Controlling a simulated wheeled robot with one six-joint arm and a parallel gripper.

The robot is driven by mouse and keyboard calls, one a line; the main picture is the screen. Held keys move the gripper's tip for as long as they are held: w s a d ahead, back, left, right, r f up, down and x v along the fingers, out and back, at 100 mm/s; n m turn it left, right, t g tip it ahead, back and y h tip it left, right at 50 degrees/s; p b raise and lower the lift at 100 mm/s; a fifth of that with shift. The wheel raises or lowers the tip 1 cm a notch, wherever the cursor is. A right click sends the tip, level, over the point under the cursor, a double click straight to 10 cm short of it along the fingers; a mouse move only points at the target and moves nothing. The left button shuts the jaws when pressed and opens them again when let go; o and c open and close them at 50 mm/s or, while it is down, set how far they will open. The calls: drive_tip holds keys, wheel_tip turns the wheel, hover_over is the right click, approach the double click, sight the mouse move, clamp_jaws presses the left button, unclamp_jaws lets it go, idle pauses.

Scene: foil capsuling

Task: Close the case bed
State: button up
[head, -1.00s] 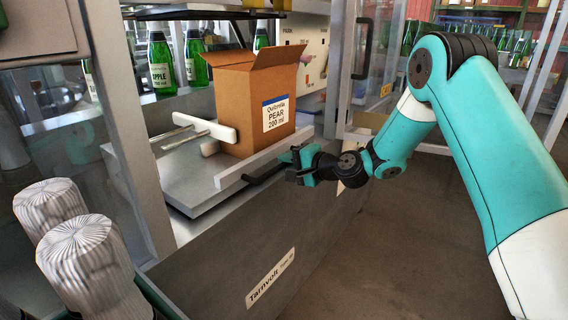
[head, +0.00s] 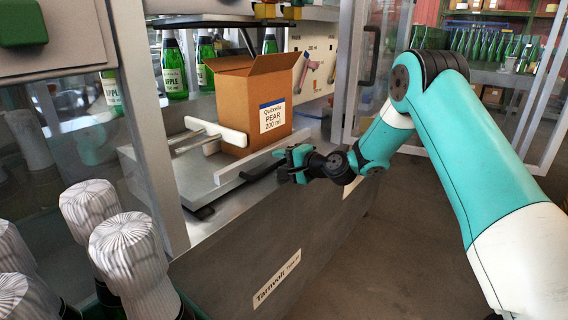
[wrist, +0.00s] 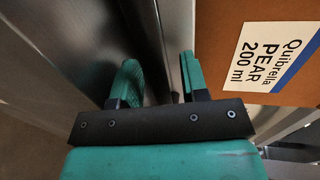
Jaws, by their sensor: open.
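The case bed (head: 172,217) is a grey sliding tray standing out from the machine, with a pale rail (head: 246,160) along its front. A dark handle (head: 262,171) is at that front side. An open-topped brown carton (head: 232,105) labelled "Quibrella PEAR 200 ml" stands upright on the bed, and also shows at the right of the wrist view (wrist: 215,45). My gripper (head: 284,158) is at the bed's front beside the handle. In the wrist view its two green fingers (wrist: 160,80) are apart, with metal edges beyond them. I cannot tell whether they touch the handle.
A white pusher plate (head: 216,134) stands against the carton's left. Green bottles (head: 174,70) stand behind it. White-capped bottles (head: 125,250) are at front left. A clear door (head: 385,70) is at the right. The floor (head: 370,260) below my arm is clear.

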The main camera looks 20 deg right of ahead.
drive_tip(key=v, duration=1.7)
drive_tip(key=shift+b, duration=0.45)
drive_tip(key=shift+s+d, duration=0.1)
drive_tip(key=shift+d, duration=0.1)
drive_tip(key=s+a+r+n+g+y, duration=0.1)
drive_tip(key=s+a+r+n+g, duration=0.1)
drive_tip(key=s+a+n+g, duration=0.45)
drive_tip(key=s+a+r+n+g+y, duration=0.1)
drive_tip(key=s+a+n, duration=0.15)
drive_tip(key=a, duration=0.75)
drive_tip(key=s+a+r+n+g+h, duration=0.1)
drive_tip(key=s+n+g+h, duration=0.15)
drive_tip(key=s, duration=0.45)
drive_tip(key=s+a+r+n+g+h, duration=0.1)
drive_tip(key=s+a+n, duration=0.1)
drive_tip(key=s+n, duration=0.3)
drive_tip(key=s+a+n+g+h, duration=0.1)
drive_tip(key=s+n+g+h, duration=0.1)
drive_tip(key=s, duration=0.6)
wheel_tip(320, 180, up, 19)
drive_tip(key=p, duration=1.8)
drive_tip(key=shift+s+d+f, duration=0.15)
drive_tip(key=shift+d+f, duration=0.05)
drive_tip(key=shift+d, duration=0.1)
